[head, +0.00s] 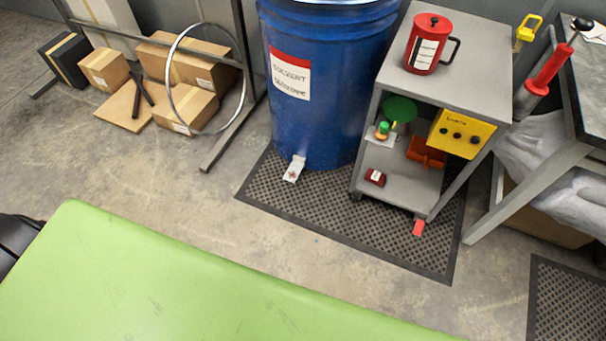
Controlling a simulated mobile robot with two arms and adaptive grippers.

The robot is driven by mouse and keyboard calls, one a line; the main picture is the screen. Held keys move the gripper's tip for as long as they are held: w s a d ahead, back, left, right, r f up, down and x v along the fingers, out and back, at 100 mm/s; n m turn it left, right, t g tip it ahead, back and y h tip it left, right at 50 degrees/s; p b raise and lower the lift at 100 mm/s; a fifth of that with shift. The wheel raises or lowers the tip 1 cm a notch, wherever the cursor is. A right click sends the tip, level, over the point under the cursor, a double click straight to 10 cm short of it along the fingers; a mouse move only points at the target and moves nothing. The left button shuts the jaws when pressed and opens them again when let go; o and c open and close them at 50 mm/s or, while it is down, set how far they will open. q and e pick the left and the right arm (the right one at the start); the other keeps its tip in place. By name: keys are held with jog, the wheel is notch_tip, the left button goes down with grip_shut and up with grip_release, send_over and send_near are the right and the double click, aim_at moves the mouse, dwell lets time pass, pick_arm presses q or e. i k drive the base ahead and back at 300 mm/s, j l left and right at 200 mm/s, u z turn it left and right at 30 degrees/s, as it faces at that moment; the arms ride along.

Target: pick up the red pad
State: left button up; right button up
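Two small red things could be the red pad, and I cannot tell which one is. A dark red block with a white label (375,177) lies on the lower shelf of the grey cart (404,192), near its front left. A small flat bright red piece (418,228) is low down by the cart's front leg, over the black mat; whether it lies on the mat or is fixed to the cart is unclear. Neither of my grippers is in view.
A blue drum (325,110) stands left of the cart on the perforated mat (330,228). The cart carries a red press pot (428,45) on top and a yellow box (461,134) below. Cartons (195,63) stand at upper left. Bare floor (180,190) is clear.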

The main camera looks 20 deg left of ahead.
aim_at(372, 176)
jog(key=i+j, duration=0.2)
jog(key=i, duration=0.3)
jog(key=i+j+z, duration=0.1)
jog(key=i+j, duration=0.15)
jog(key=i, duration=0.25)
